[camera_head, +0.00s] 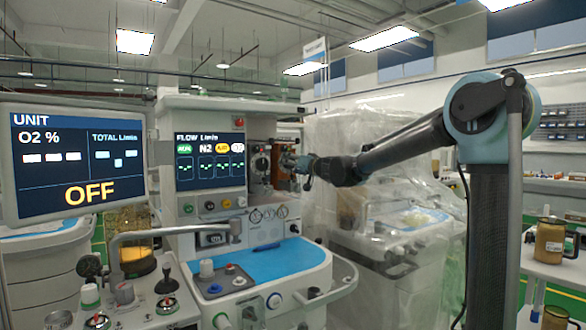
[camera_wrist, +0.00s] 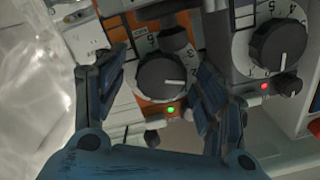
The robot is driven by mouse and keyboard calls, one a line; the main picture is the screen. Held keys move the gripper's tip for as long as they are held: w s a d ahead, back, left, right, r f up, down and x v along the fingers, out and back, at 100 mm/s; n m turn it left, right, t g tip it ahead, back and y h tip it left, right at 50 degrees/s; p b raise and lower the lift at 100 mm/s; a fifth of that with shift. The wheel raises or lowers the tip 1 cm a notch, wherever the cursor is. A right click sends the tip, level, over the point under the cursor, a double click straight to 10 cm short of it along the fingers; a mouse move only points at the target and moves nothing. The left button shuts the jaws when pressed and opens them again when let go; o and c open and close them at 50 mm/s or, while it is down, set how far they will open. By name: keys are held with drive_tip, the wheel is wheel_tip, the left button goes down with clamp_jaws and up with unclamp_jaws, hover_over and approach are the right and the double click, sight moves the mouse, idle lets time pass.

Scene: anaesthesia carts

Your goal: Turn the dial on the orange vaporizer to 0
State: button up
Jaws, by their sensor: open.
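The orange vaporizer (camera_wrist: 160,109) fills the middle of the wrist view, with its black dial (camera_wrist: 160,76) and a lit green light below it. In the head view the orange vaporizer (camera_head: 287,176) shows small at the right side of the cart, partly behind my gripper. My gripper (camera_wrist: 158,82) is open, with one finger on each side of the dial. I cannot tell whether either finger touches it. In the head view my gripper (camera_head: 297,165) reaches the vaporizer from the right.
A grey vaporizer (camera_wrist: 240,45) with a black dial (camera_wrist: 278,45) and a red light stands close to the right in the wrist view. Screens (camera_head: 209,160) and the cart's blue worktop (camera_head: 250,262) lie left. A plastic-covered machine (camera_head: 385,235) stands behind my arm.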

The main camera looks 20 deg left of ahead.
drive_tip(key=v, duration=1.2)
